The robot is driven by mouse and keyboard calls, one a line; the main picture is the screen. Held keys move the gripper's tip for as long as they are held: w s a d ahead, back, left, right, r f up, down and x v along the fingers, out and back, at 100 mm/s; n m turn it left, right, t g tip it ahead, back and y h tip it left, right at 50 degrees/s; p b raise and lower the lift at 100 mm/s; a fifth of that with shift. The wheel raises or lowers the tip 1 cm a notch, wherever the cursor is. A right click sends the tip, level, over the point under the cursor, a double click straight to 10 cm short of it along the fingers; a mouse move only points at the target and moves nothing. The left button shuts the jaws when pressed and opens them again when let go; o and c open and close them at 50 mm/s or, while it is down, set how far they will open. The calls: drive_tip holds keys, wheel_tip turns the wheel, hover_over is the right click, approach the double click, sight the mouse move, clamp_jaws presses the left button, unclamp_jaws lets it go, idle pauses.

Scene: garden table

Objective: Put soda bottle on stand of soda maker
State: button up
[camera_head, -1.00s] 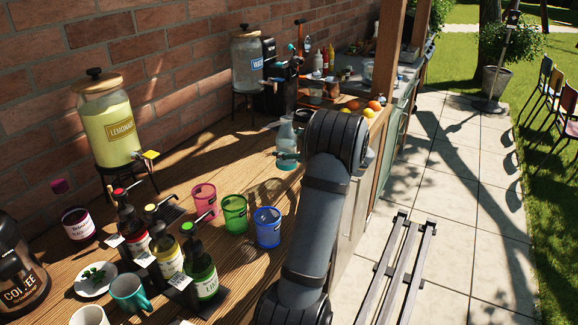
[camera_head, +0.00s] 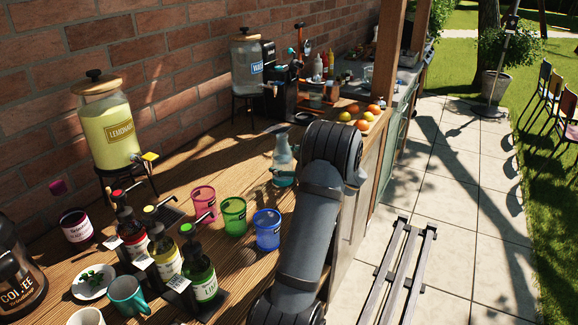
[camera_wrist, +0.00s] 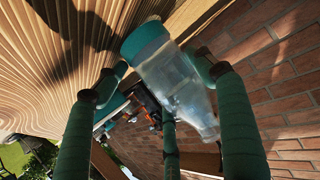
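The soda bottle (camera_head: 284,160), clear with a teal base, is above the wooden table just left of my arm. In the wrist view it is large (camera_wrist: 175,82), between my teal-padded fingers, teal base toward the table side. My gripper (camera_wrist: 160,75) appears closed around it; the finger contact is partly hidden. In the head view my gripper (camera_head: 284,174) is mostly hidden behind my arm. A tall black machine (camera_head: 271,80), apparently the soda maker, stands farther back beside the water dispenser. Its stand is not clear at this size.
The water dispenser (camera_head: 247,65) is left of the black machine. Oranges and lemons (camera_head: 362,115) lie at the table's right edge, near a wooden post (camera_head: 390,60). Pink, green and blue cups (camera_head: 267,230) and syrup bottles (camera_head: 199,270) stand nearer. Bare wood (camera_head: 190,150) lies mid-table.

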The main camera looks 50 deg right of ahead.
drive_tip(key=o, duration=0.4)
drive_tip(key=shift+r, duration=0.15)
drive_tip(key=v, duration=1.1)
drive_tip(key=shift+r, duration=0.15)
drive_tip(key=shift+s+a+r, duration=0.1)
drive_tip(key=shift+s, duration=0.2)
drive_tip(key=shift+c, duration=0.7)
drive_tip(key=shift+s, duration=0.1)
drive_tip(key=shift+c, duration=1.2)
